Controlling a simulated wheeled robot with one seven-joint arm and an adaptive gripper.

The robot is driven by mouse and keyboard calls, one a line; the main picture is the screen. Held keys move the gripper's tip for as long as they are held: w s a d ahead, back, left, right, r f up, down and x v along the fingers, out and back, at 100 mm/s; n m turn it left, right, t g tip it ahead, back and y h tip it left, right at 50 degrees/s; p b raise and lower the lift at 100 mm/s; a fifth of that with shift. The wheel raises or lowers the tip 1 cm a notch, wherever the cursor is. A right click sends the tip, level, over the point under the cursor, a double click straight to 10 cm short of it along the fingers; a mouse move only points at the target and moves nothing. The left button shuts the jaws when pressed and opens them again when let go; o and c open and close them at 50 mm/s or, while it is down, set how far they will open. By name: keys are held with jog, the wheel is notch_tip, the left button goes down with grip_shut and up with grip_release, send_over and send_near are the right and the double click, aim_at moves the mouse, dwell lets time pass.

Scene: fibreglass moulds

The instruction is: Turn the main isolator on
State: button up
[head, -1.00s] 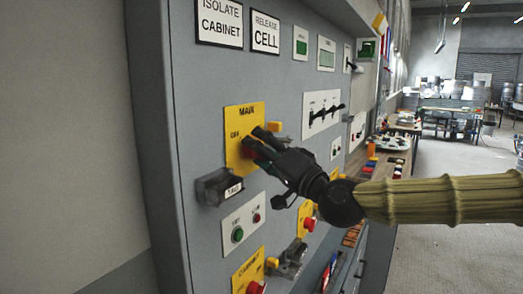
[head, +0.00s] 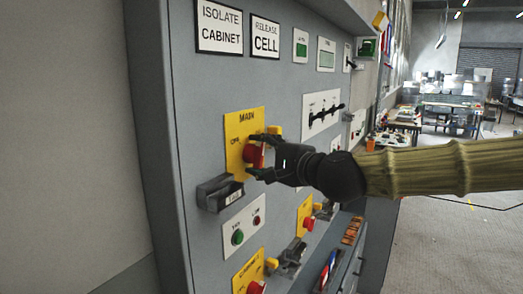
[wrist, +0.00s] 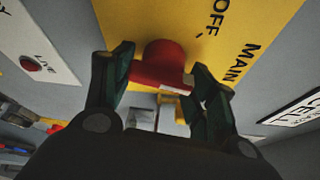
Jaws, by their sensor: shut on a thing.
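The main isolator is a red knob (head: 253,155) on a yellow plate (head: 236,132) marked MAIN and OFF, on the grey cabinet front. My gripper (head: 262,156) comes from the right and is shut on the red knob, one finger above and one below in the head view. In the wrist view the red knob (wrist: 160,64) sits between the two dark green fingers of my gripper (wrist: 162,82), with the yellow plate (wrist: 275,18) behind it. The fingers hide part of the knob, and I cannot tell its exact angle.
Another yellow plate with a red knob (head: 308,223) lies lower right. A black lever panel (head: 322,113) is to the right. Open floor (head: 450,245) lies at right.

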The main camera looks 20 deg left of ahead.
jog(key=m+g+p, duration=0.1)
jog(key=m+p, duration=0.1)
jog(key=m, duration=0.1)
jog(key=shift+r+h+p, duration=0.15)
jog(key=shift+h+p, duration=0.15)
jog(key=shift+p, duration=0.05)
jog(key=shift+m+g+p, duration=0.7)
jog(key=shift+m+g, duration=0.1)
jog(key=shift+m, duration=0.1)
jog(key=o, duration=1)
jog(key=shift+f, duration=0.2)
jog(key=shift+d, duration=0.1)
jog(key=v, duration=1.2)
jog(key=shift+r, duration=0.1)
